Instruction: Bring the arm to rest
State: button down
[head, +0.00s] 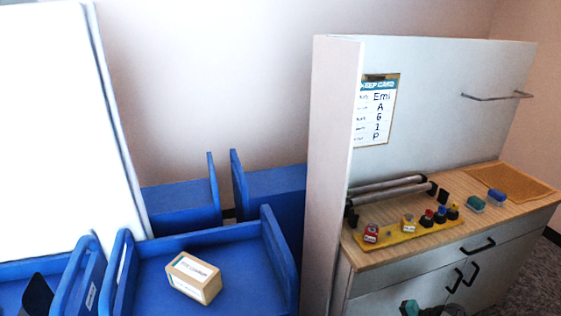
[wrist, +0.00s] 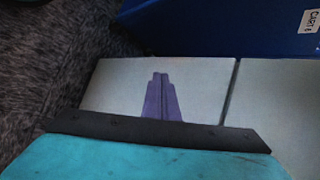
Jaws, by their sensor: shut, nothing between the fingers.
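My gripper (wrist: 161,76) shows in the wrist view as two purple fingers lying side by side, shut, with nothing between them. Pale flat panels lie behind the fingers; I cannot tell how far away. The teal and black part at the bottom of the wrist view is mine. In the head view a small teal and grey piece at the bottom edge, in front of the cabinet, seems to be part of my arm; the fingers cannot be made out there.
A blue cart (head: 140,247) holds a tan labelled box (head: 194,277). A cabinet (head: 470,245) at right has a wooden top with a yellow strip (head: 405,233) of small coloured items, rollers (head: 388,187) and a cork mat (head: 510,183). A card (head: 377,110) hangs above.

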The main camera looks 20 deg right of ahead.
jog(key=s+a+f+n+g, duration=0.1)
jog(key=a+f+n+g, duration=0.3)
jog(key=a, duration=0.8)
jog(key=s+a+f+n+g, duration=0.15)
jog(key=a+f+g, duration=0.3)
jog(key=a, duration=0.65)
jog(key=s+a+f+n+g+h, duration=0.2)
jog(key=s+a+n+h, duration=0.1)
jog(key=s+a, duration=0.3)
jog(key=s+a+f+n+g+h, duration=0.2)
jog(key=s+a+f+n+h, duration=0.1)
jog(key=s+a, duration=0.3)
jog(key=shift+s+a+f+n+h, duration=0.2)
jog(key=shift+f+n+h, duration=0.25)
jog(key=shift+n, duration=0.3)
jog(key=shift+r, duration=0.1)
